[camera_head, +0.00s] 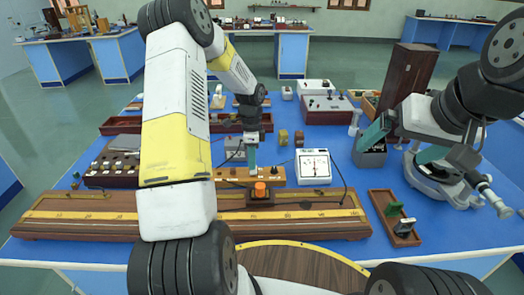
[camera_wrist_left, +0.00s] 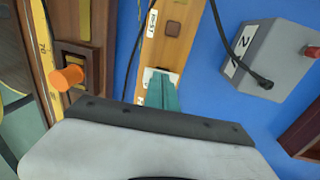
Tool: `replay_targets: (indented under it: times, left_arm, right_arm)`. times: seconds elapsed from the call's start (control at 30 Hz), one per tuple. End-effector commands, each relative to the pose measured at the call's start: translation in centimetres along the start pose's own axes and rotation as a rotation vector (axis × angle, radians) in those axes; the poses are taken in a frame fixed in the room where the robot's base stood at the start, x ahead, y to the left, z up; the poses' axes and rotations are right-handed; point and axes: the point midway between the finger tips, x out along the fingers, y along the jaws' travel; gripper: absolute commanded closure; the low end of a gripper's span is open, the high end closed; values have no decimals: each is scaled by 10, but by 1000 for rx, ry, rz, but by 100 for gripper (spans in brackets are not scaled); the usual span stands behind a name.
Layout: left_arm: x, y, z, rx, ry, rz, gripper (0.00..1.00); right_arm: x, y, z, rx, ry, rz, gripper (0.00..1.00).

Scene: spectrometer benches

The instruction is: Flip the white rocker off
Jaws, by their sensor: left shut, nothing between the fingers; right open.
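My left gripper (camera_head: 252,158) points down at a light wooden board (camera_head: 223,176), its teal fingers together and empty. In the left wrist view the fingertips (camera_wrist_left: 161,78) are at a small white piece (camera_wrist_left: 147,75) on the board (camera_wrist_left: 168,45). This is probably the white rocker, mostly hidden behind the fingers; I cannot tell its tilt or whether they touch it. My right gripper (camera_head: 404,144) is open, with its teal fingers wide apart, at the right side of the bench.
An orange knob (camera_head: 260,189) on a dark block stands just in front of the board, on the long scaled rail (camera_head: 90,216). A white meter (camera_head: 313,167) is right of the board. A grey box (camera_wrist_left: 262,55) and black cables lie close by.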

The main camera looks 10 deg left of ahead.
Motion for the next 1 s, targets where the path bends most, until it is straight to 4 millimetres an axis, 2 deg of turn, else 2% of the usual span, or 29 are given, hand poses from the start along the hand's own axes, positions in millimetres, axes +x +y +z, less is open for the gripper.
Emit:
replay_targets:
  times: [0.3, 0.5, 0.9, 1.0]
  left_arm:
    - [-48, -2, 0, -1, 1, -5, 100]
    - [-72, -1, 0, 0, 0, -3, 100]
    - [-77, 0, 0, 0, 0, -1, 100]
    - [-90, 1, -1, -1, -5, -3, 100]
  right_arm:
    - [0, 0, 0, 0, 0, 0, 0]
    - [0, 0, 0, 0, 0, 0, 0]
    - [0, 0, 0, 0, 0, 0, 0]
    - [0, 0, 0, 0, 0, 0, 0]
